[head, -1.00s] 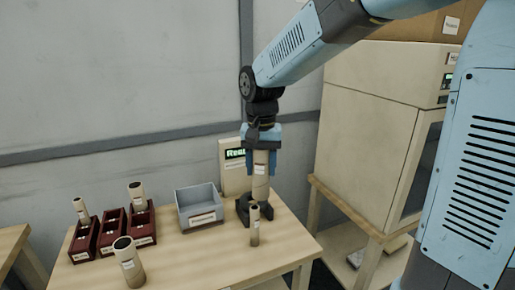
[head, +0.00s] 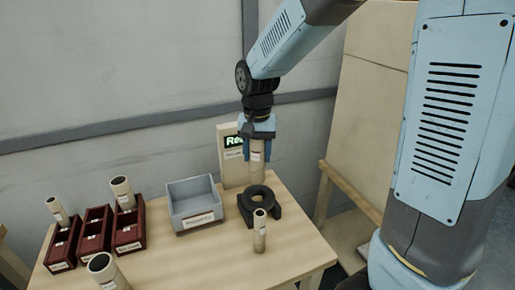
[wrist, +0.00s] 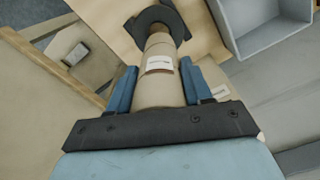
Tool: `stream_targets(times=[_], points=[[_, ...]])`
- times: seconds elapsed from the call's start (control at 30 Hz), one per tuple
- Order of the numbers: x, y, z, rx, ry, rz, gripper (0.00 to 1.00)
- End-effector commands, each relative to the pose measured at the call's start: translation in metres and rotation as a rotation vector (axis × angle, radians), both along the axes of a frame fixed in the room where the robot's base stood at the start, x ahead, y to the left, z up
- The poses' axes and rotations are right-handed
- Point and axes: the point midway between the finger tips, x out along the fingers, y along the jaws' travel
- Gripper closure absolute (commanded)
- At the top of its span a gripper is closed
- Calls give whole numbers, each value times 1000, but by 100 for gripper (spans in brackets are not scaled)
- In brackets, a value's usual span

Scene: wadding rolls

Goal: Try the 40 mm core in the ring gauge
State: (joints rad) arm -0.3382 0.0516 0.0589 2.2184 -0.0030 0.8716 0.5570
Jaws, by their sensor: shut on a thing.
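My gripper (head: 258,137) is shut on a beige cardboard core (head: 256,165) with a white label, held upright. The dark ring gauge (head: 246,215) stands on the table below it, its round opening showing. The core's lower end is just above the ring, seemingly clear of it. In the wrist view the core (wrist: 158,92) runs between the blue fingers (wrist: 158,87) toward the dark gauge (wrist: 178,22), which it partly hides. The label print is too small to read, so I cannot confirm the core's size.
A smaller core (head: 260,236) stands on the table right in front of the gauge. A grey bin (head: 197,210) is left of it. Several dark red trays (head: 128,238) stand farther left, two with cores, and another core (head: 104,268) stands in front. A display unit (head: 228,160) is behind.

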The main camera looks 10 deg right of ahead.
Motion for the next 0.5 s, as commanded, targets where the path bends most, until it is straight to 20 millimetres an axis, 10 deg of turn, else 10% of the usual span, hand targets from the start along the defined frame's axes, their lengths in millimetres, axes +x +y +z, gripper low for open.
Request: stream_targets(times=[0.5], points=[[2,-6,-33,-2,3,-12,81]])
